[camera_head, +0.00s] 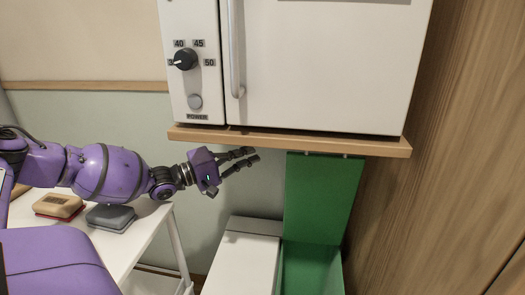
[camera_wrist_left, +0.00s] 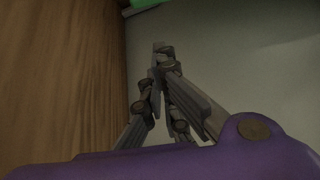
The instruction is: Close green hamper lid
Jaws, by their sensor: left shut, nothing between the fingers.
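The green hamper stands below the shelf, with its lid (camera_head: 322,195) raised upright and its open body (camera_head: 310,270) cut off by the bottom edge of the head view. My left gripper (camera_head: 254,155) is to the left of the raised lid, just under the shelf, apart from the lid. Its fingers are together and hold nothing. In the left wrist view the closed fingers (camera_wrist_left: 158,60) point up the picture, and a sliver of green (camera_wrist_left: 145,3) shows at the top edge. My right gripper is not in view.
A wooden shelf (camera_head: 290,139) bearing a white cabinet with a dial (camera_head: 186,59) is close above the gripper. A white bin (camera_head: 240,262) stands left of the hamper. A tall wood panel (camera_head: 455,150) is at right.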

